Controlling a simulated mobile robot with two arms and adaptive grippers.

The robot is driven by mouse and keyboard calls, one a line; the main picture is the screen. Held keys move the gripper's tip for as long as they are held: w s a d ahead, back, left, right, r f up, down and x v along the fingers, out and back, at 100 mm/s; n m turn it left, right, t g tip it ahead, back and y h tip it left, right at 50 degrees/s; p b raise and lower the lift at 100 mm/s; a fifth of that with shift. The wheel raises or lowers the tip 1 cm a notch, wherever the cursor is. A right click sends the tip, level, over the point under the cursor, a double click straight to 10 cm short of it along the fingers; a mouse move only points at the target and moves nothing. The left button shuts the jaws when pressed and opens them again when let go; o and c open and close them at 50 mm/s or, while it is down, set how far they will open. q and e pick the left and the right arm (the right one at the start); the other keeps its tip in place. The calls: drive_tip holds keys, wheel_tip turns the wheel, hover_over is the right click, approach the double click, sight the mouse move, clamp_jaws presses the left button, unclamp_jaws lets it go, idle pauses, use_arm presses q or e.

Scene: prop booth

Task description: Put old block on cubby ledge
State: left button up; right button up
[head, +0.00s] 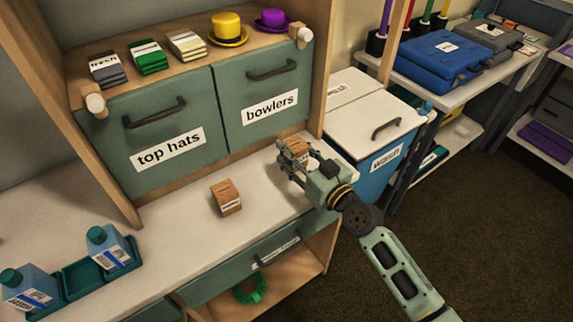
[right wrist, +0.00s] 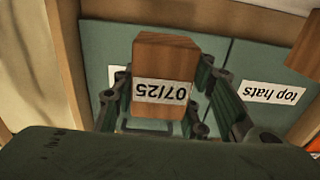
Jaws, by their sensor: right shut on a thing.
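My right gripper (head: 292,162) is shut on a brown wooden block (head: 297,147) at the right end of the white counter, below the bowlers door. In the right wrist view the held block (right wrist: 167,52) sits between the fingers (right wrist: 165,95), and its label reads 07/25 upside down. I cannot tell whether it touches the counter. A second wooden block (head: 227,194) with a white label, too small to read, stands on the counter to the left. A wooden ledge (head: 183,79) runs above the two green doors. My left gripper is not in view.
The ledge bears folded cloths (head: 148,58), a yellow hat (head: 227,28) and a purple hat (head: 271,20). Teal bottles (head: 108,247) and a tray (head: 82,280) stand at the counter's left. A blue bin (head: 375,168) with a white lid is right of the cabinet.

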drive_tip(key=shift+w+a+f, duration=0.5)
drive_tip(key=shift+a+f, duration=0.05)
drive_tip(key=shift+a, duration=0.2)
wheel_tip(320, 180, down, 4)
drive_tip(key=b, duration=0.3)
drive_tip(key=shift+f, duration=0.1)
drive_tip(key=o, duration=0.7)
drive_tip(key=shift+f+b, duration=0.1)
drive_tip(key=shift+b, duration=0.2)
drive_tip(key=o, duration=0.5)
